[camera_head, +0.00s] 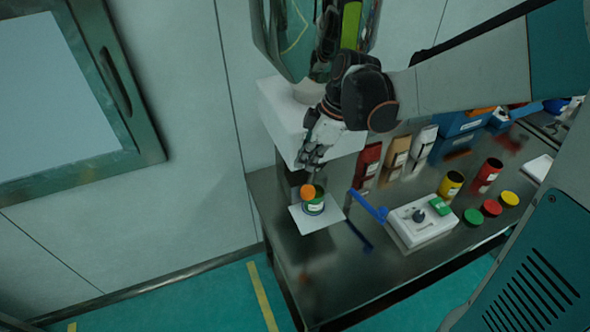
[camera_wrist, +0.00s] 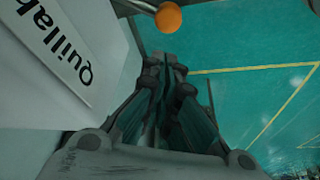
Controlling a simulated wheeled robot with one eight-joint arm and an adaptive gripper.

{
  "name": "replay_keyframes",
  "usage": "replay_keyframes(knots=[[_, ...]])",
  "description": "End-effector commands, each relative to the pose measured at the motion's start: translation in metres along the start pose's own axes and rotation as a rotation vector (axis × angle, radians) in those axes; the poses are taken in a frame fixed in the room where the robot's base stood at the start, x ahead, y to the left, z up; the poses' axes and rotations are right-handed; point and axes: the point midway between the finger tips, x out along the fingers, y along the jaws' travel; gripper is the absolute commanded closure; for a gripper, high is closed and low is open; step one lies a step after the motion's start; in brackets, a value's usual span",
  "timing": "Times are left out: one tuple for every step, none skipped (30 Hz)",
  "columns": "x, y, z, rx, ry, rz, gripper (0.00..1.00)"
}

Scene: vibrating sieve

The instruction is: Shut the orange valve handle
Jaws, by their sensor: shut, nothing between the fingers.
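The orange valve handle shows as an orange ball (camera_head: 307,191) in the head view, low on the front of the white sieve machine (camera_head: 300,115). In the wrist view the orange ball (camera_wrist: 168,17) sits at the top on the end of a pale metal rod. My gripper (camera_head: 308,163) is just above the ball in the head view. In the wrist view its fingertips (camera_wrist: 168,62) are together and empty, pointing toward the ball with a small gap showing. A green container (camera_head: 314,204) stands below the ball on a white plate (camera_head: 328,217). The valve body is hidden.
A white control box (camera_head: 420,222) with a dark knob stands to the right, with a blue scoop-like piece (camera_head: 369,207) beside it. Jars, coloured lids and boxes fill the table's right side. The table's front-left corner (camera_head: 305,290) is mostly clear.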

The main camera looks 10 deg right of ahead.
Motion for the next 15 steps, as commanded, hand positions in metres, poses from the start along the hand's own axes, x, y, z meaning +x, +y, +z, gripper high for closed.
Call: replay_keyframes(knots=[[0.004, 0.0, 0.0, 0.0, 0.0, 0.0, 1.0], [0.008, 0.0, 0.0, 0.0, 0.0, 0.0, 1.0], [0.013, 0.0, 0.0, 0.0, 0.0, 0.0, 1.0], [0.018, 0.0, 0.0, -0.001, 0.0, 0.0, 1.0], [0.023, 0.0, 0.0, -0.001, 0.0, 0.0, 1.0], [0.03, 0.0, 0.0, -0.002, 0.0, -0.001, 1.0], [0.035, 0.0, 0.0, -0.002, 0.0, -0.001, 1.0], [0.041, 0.0, 0.0, -0.002, 0.0, -0.001, 1.0], [0.048, 0.0, 0.0, -0.002, 0.0, -0.001, 1.0], [0.053, 0.0, 0.0, -0.001, 0.0, -0.001, 1.0], [0.058, 0.0, 0.0, -0.001, 0.0, -0.001, 1.0], [0.065, 0.0, 0.0, -0.001, 0.0, -0.001, 1.0], [0.07, 0.0, 0.0, -0.001, 0.0, -0.001, 1.0], [0.074, 0.0, 0.0, -0.001, 0.0, -0.001, 1.0], [0.079, 0.0, 0.0, -0.001, 0.0, -0.001, 1.0]])
